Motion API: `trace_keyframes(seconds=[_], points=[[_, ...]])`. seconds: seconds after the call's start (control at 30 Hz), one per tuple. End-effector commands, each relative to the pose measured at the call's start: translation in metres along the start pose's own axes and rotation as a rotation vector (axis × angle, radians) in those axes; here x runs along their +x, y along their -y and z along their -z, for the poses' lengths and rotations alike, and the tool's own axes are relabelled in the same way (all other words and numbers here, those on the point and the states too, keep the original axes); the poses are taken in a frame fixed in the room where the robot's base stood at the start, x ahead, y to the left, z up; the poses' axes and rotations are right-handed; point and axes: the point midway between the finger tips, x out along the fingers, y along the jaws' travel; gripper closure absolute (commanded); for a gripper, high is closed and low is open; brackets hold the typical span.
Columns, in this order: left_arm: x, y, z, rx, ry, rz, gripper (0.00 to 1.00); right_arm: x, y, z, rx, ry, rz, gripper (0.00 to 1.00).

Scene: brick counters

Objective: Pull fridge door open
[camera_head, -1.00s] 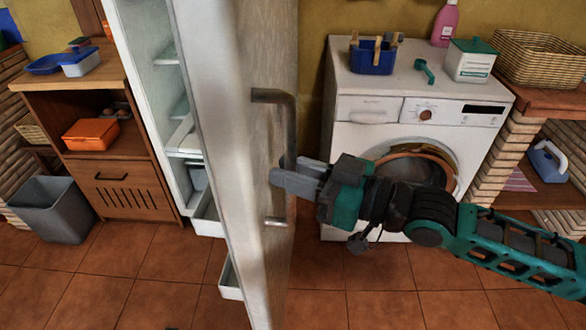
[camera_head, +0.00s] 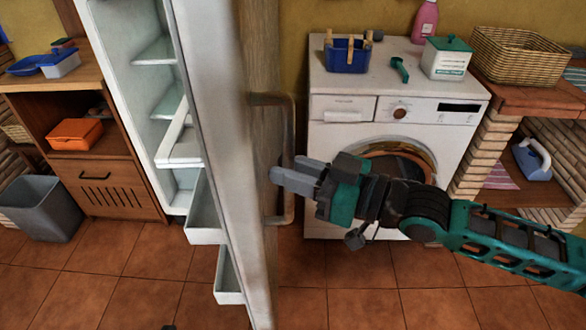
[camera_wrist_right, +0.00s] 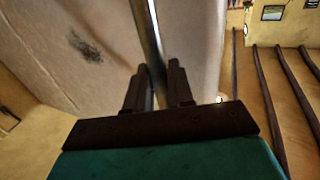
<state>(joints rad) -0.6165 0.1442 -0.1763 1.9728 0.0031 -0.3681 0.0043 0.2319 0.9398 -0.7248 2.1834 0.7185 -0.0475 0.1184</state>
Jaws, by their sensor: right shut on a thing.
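The fridge door (camera_head: 222,130) stands partly open and is seen nearly edge-on in the head view. Its metal bar handle (camera_head: 290,130) is on the outer face, toward the right. My right gripper (camera_head: 290,178) comes in from the right with its fingers at the middle of the handle. In the right wrist view the two fingers (camera_wrist_right: 160,88) are shut around the handle bar (camera_wrist_right: 153,45). The open fridge interior (camera_head: 150,100) shows shelves, and white door bins (camera_head: 205,215) hang on the door's inner side. My left gripper is not in view.
A washing machine (camera_head: 360,105) stands to the right of the door, behind my right arm. A wooden cabinet (camera_head: 110,185) and a grey bin (camera_head: 42,208) are at the left. Tiled floor (camera_head: 120,270) is clear in front.

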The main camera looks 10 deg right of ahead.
Motion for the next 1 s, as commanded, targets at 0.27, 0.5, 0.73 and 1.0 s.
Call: trace_keyframes(seconds=[0.27, 0.5, 0.73, 1.0], points=[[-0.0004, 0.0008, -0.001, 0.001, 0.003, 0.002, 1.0, 0.0007, -0.007, 0.0042, -0.01, -0.008, -0.011, 1.0], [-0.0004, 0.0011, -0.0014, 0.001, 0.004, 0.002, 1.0, 0.0007, -0.007, 0.0042, -0.01, -0.008, -0.011, 1.0], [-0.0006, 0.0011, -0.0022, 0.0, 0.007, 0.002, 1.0, 0.0007, -0.0063, 0.0038, -0.009, -0.007, -0.01, 0.65], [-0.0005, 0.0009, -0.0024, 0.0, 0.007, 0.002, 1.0, 0.0006, -0.0037, 0.0023, -0.005, -0.005, -0.006, 0.59]])
